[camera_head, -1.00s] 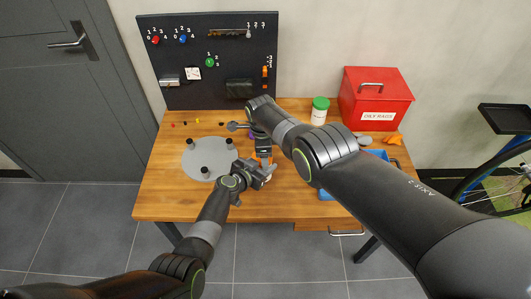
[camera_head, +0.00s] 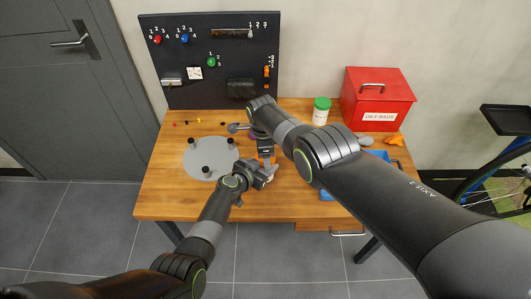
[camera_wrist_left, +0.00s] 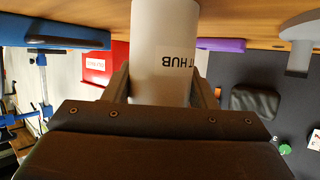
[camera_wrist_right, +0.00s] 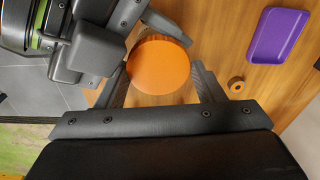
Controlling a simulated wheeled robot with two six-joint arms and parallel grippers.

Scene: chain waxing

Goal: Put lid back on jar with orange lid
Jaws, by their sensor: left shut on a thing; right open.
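My left gripper (camera_wrist_left: 160,92) is shut around a white jar (camera_wrist_left: 164,40) with a label reading "T HUB", and its fingers press on both sides. The jar appears upside down in the left wrist view, and its top edge is hidden there. My right gripper (camera_wrist_right: 155,82) is open and points down from above. The round orange lid (camera_wrist_right: 158,66) lies between its spread fingers, seen from on top over the jar. Whether the lid is fully seated on the jar cannot be told. In the head view both grippers meet at the middle of the table, largely hiding the jar.
A purple tray (camera_wrist_right: 280,36) and a small orange-brown ring (camera_wrist_right: 236,84) lie nearby on the wood.

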